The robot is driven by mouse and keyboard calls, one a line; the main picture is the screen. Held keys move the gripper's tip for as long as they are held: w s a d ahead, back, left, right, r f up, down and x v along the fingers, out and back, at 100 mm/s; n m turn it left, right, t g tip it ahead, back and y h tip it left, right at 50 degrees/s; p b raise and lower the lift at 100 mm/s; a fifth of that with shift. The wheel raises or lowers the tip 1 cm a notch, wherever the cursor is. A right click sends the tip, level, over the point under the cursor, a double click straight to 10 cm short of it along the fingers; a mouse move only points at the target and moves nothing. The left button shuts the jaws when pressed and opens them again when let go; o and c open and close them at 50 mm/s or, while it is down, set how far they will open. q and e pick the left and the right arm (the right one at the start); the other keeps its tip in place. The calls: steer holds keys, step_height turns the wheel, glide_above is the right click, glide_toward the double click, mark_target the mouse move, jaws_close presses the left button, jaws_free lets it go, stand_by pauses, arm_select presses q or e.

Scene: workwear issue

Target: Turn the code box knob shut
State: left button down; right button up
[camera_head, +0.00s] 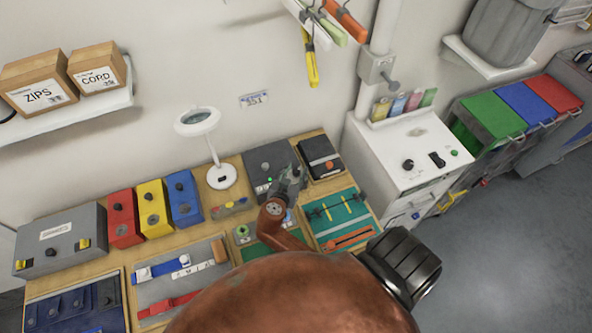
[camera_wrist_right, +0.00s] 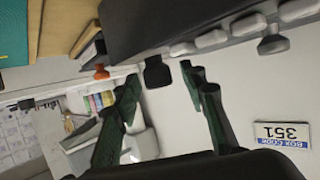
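The code box (camera_head: 262,158) is a dark grey box on the bench against the wall, with a small green light on its front. In the right wrist view the dark box (camera_wrist_right: 190,22) spans the top, with several pale grey rounded pieces along its edge. A black knob (camera_wrist_right: 157,73) sticks out below that edge. My right gripper (camera_head: 288,184) is in front of the box and partly covers it. In the wrist view its fingers (camera_wrist_right: 160,82) are spread, with the knob between the tips; contact cannot be told. My left gripper is not in view.
A wall label (camera_wrist_right: 281,134) reads 351. A black box (camera_head: 320,158) stands close right of the code box, and a white lamp (camera_head: 220,176) stands left. Red (camera_head: 123,218), yellow (camera_head: 154,207) and blue (camera_head: 184,198) boxes stand farther left. A green mat (camera_head: 338,215) lies in front.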

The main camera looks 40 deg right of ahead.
steer(key=shift+d+f, duration=0.1)
steer(key=shift+c, duration=0.4)
jaws_close()
